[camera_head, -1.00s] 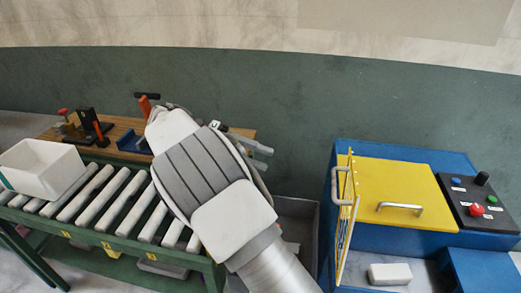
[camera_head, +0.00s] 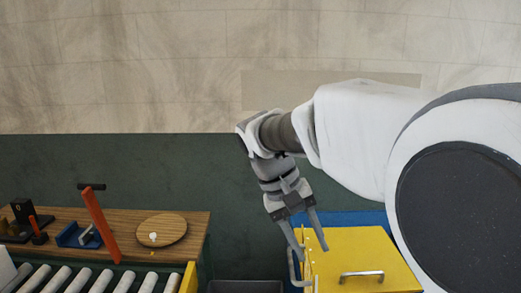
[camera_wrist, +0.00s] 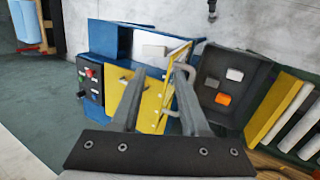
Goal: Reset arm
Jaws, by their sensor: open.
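My gripper (camera_head: 311,249) hangs pointing down, with its two fingers apart and nothing between them. In the head view it is in front of the left part of the blue and yellow press (camera_head: 375,250). The wrist view shows both fingers (camera_wrist: 162,105) spread and empty, with the press's yellow cover (camera_wrist: 118,82) and blue body beyond them. My arm reaches in from the right and covers much of the right side of the head view.
A roller conveyor (camera_head: 90,281) and a wooden bench (camera_head: 190,226) with a round wooden board (camera_head: 161,231) stand at the left. A grey bin (camera_wrist: 228,85) holding a few blocks sits between conveyor and press. A metal handle (camera_head: 361,275) sticks up from the yellow cover.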

